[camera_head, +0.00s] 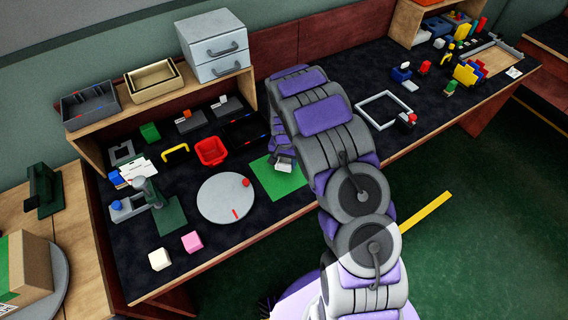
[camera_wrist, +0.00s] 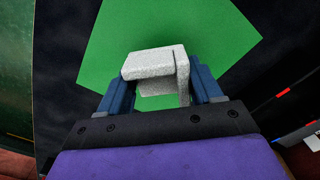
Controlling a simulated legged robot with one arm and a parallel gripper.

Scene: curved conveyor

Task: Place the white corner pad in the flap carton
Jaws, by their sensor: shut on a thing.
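The white corner pad (camera_wrist: 155,65) is a speckled white L-shaped block. In the wrist view it sits between the blue fingers of my gripper (camera_wrist: 165,85), which is shut on it, over a green square mat (camera_wrist: 110,45). In the head view my gripper (camera_head: 283,158) is at the mat (camera_head: 268,185), with a bit of the white pad (camera_head: 284,167) showing below it. I cannot tell whether the pad touches the mat. A brown carton (camera_head: 38,262) with a green side, seemingly the flap carton, is at the lower left, cut by the frame edge; its opening is not clearly visible.
The carton stands on a grey round plate (camera_head: 62,283) on a wooden side table. Left of the mat are a light turntable (camera_head: 222,203), a red bin (camera_head: 211,151) and a grey vise-like fixture (camera_head: 140,195). White (camera_head: 159,259) and pink (camera_head: 192,242) blocks lie near the front edge.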

